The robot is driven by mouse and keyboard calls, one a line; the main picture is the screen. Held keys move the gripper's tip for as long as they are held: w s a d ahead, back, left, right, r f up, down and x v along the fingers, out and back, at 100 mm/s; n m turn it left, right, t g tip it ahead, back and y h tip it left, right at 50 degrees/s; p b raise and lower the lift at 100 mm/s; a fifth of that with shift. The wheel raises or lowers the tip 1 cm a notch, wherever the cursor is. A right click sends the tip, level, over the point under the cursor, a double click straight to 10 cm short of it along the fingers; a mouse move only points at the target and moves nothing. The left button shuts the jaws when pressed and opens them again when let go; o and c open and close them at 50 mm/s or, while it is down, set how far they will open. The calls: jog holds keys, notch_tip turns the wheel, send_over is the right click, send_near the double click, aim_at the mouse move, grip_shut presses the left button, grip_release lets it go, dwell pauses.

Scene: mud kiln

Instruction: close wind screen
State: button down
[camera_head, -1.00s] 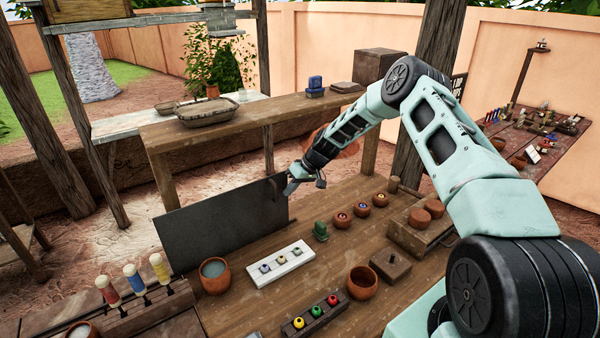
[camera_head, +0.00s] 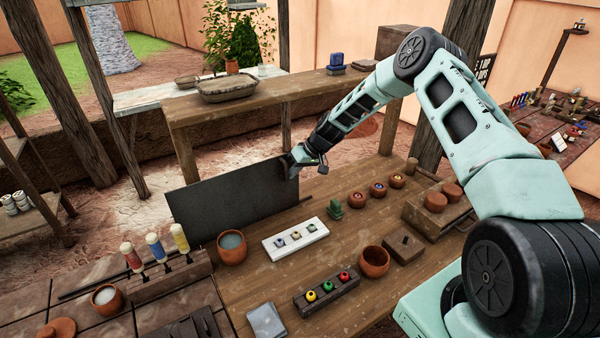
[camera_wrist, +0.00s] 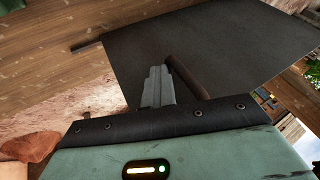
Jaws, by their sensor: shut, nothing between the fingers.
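The wind screen (camera_head: 230,202) is a dark, flat upright panel along the back left edge of the wooden worktable (camera_head: 345,232). It fills much of the upper wrist view (camera_wrist: 215,45). A brown bar handle (camera_wrist: 188,78) stands out from its face there. My gripper (camera_head: 296,164) is at the panel's upper right end in the head view. In the wrist view my gripper's grey fingers (camera_wrist: 157,82) are together and empty, just left of the handle. I cannot tell whether they touch it. The handle is mostly hidden behind my gripper in the head view.
A terracotta cup (camera_head: 232,247), a white block with small pots (camera_head: 295,240) and a green figure (camera_head: 335,211) stand in front of the screen. A raised wooden shelf (camera_head: 290,97) with a basket (camera_head: 228,89) is behind it. Several bowls and boxes occupy the table's right side.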

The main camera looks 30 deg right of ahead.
jog(key=a+b, duration=0.3)
jog(key=a, duration=0.9)
jog(key=a+b, duration=0.3)
jog(key=a, duration=1)
jog(key=s+a+b, duration=0.1)
jog(key=a+b, duration=0.3)
jog(key=a, duration=0.8)
jog(key=shift+s+a, duration=0.1)
jog(key=shift+a, duration=0.2)
jog(key=shift+s+a, duration=0.1)
jog(key=shift+a, duration=0.2)
